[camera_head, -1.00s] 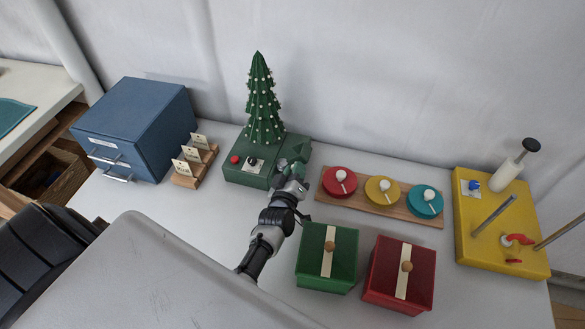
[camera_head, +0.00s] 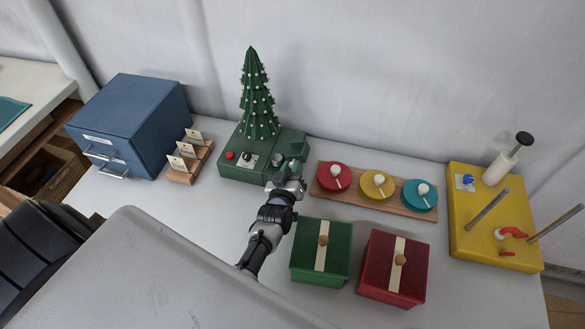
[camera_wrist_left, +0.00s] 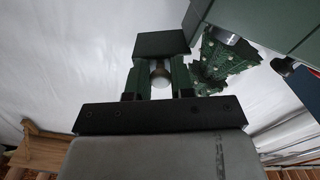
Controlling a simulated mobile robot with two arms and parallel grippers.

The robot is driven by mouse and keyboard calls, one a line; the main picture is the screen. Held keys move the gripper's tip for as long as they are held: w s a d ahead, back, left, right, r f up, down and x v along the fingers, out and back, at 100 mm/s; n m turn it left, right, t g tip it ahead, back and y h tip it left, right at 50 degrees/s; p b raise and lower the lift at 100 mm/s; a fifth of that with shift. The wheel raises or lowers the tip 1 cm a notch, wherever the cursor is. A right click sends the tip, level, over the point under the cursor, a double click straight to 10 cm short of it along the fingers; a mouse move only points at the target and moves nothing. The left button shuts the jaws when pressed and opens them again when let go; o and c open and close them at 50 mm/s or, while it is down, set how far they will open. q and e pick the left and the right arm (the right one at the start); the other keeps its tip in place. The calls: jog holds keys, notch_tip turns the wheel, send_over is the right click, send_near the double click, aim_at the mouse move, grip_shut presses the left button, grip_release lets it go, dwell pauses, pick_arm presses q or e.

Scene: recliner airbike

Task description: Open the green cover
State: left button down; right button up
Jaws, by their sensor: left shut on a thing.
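The green tree base (camera_head: 243,166) stands at the back with a studded tree on it. The green cover (camera_head: 292,141) is at the base's right end and looks tilted up there. My left gripper (camera_head: 291,171) reaches to that end from the front and is shut. In the left wrist view a pale round knob (camera_wrist_left: 160,76) sits between its fingers (camera_wrist_left: 159,82), with a dark square panel (camera_wrist_left: 162,44) just beyond, which looks like the cover's underside or edge. The fingers partly hide the contact. My right gripper is not in view.
A green box (camera_head: 307,263) and a red box (camera_head: 377,275) stand right of my arm. A wooden board (camera_head: 395,207) with three coloured discs lies behind them. A blue drawer cabinet (camera_head: 130,125) and card holder (camera_head: 183,176) stand left. A yellow board (camera_head: 480,245) is far right.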

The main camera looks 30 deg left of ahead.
pick_arm(q)
jog(key=shift+f, duration=0.1)
jog(key=c, duration=1)
grip_release()
jog(key=b+v, duration=0.1)
jog(key=v, duration=0.9)
jog(key=shift+s+d, duration=0.2)
jog(key=shift+s, duration=0.15)
